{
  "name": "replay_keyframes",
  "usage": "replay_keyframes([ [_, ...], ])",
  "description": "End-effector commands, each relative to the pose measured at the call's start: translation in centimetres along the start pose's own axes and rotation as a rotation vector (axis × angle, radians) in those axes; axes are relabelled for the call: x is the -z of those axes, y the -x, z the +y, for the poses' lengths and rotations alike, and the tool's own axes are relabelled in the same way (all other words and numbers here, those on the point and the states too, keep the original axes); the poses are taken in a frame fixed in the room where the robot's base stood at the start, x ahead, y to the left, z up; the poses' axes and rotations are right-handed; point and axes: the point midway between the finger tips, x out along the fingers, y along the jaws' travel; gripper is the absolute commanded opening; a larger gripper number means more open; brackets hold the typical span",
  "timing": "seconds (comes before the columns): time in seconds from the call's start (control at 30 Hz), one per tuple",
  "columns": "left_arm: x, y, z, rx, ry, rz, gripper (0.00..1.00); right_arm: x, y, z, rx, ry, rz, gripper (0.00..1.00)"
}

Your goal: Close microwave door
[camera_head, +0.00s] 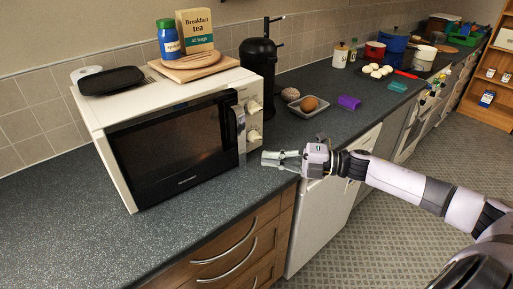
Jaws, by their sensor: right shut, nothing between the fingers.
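The white microwave (89,113) stands on the dark counter at left. Its black door (175,147) lies flat against the front or nearly so; I cannot tell whether a small gap is left. The handle (238,128) is on the door's right edge, beside the control panel (254,113) with its knobs. My right gripper (268,158) is shut and empty, pointing left just right of the microwave's lower front corner, over the counter's front edge. It looks apart from the door and handle. My left gripper is not in view.
On the microwave are a black tray (111,81), a wooden board (190,73), a blue jar (168,40) and a tea box (195,30). The counter (60,235) in front is clear.

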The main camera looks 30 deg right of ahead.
Motion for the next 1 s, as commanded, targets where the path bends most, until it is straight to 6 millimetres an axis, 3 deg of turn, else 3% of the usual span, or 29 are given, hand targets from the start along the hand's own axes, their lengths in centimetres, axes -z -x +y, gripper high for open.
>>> replay_keyframes([
  [0.1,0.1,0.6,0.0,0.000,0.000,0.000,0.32,0.0,-1.8,0.5,-0.005,0.003,0.002,0.00],
  [0.4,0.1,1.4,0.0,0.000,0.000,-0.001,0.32,-2.2,-3.7,0.3,-0.003,0.000,-0.001,0.00],
  [1.0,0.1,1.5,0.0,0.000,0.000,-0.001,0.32,-2.9,-4.3,0.0,0.001,0.000,-0.001,0.00],
])
